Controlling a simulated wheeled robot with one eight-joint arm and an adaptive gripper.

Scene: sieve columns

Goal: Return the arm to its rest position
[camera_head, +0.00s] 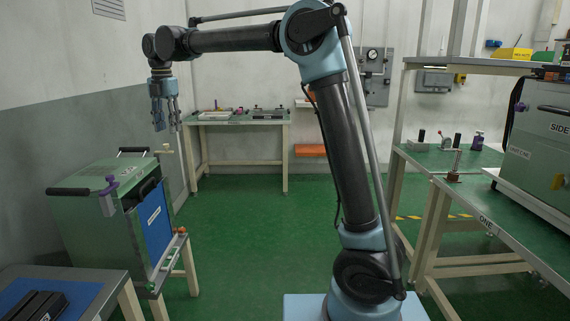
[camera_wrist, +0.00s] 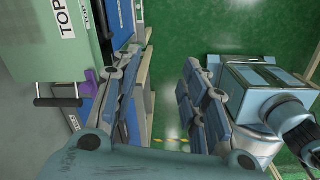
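My gripper (camera_head: 166,122) hangs at the end of my raised arm, in the upper left of the head view. It points down with its two fingers apart, and nothing shows between them. In the wrist view my gripper (camera_wrist: 163,85) also shows its fingers spread, with green floor between them. It is in the air, above and to the right of a green cabinet (camera_head: 90,200), seemingly clear of it. My arm bends at a high elbow and comes down to my blue base at the bottom.
The cabinet, with black handles and a blue front panel (camera_head: 153,222), stands on a stand at left. A dark table (camera_head: 75,287) is at lower left. A back bench (camera_head: 237,121) holds small items. At right, a green bench (camera_head: 515,225) carries a large case (camera_head: 535,150). The middle floor is clear.

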